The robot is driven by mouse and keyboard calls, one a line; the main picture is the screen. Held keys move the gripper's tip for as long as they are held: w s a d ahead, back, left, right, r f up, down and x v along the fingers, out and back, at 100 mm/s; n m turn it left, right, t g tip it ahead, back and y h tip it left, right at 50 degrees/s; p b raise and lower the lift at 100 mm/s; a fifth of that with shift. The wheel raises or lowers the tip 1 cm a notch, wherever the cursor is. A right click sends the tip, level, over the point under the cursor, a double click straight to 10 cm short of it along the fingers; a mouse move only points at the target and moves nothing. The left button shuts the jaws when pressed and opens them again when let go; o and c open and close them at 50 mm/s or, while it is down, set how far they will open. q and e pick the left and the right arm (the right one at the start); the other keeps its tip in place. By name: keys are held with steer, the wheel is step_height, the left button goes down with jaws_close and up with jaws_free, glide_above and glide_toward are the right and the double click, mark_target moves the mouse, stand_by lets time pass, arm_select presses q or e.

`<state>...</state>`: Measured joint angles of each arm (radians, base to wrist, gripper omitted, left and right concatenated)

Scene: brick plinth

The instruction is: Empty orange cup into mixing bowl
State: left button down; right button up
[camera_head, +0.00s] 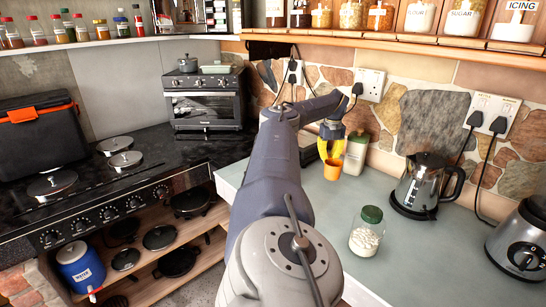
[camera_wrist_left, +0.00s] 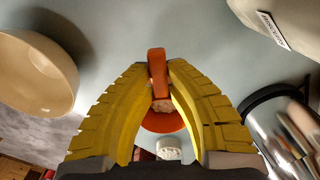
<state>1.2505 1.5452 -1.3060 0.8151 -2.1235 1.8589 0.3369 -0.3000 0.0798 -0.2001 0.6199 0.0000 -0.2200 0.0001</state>
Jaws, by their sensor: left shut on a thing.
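The orange cup (camera_head: 333,169) hangs above the grey counter in the head view, roughly upright. My left gripper (camera_head: 328,148) with yellow fingers is above it. In the left wrist view the yellow fingers (camera_wrist_left: 160,85) are shut on the handle of the orange cup (camera_wrist_left: 163,121). A cream bowl (camera_wrist_left: 38,75), likely the mixing bowl, stands at the left of the left wrist view, apart from the cup. My arm seems to hide it in the head view. My right gripper is in neither view.
A cream canister with a green lid (camera_head: 356,153) stands close behind the cup. A kettle (camera_head: 424,184), a glass jar (camera_head: 367,232) and a blender (camera_head: 520,245) stand to the right. The stove (camera_head: 100,180) is at the left. Counter between cup and jar is clear.

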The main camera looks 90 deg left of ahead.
arm_select(q)
steer(key=s+a+n, duration=0.4)
steer(key=s+a, duration=0.4)
steer(key=s, duration=0.6)
steer(key=shift+a+n, duration=0.15)
steer(key=shift+n, duration=0.25)
steer(key=shift+r, duration=0.1)
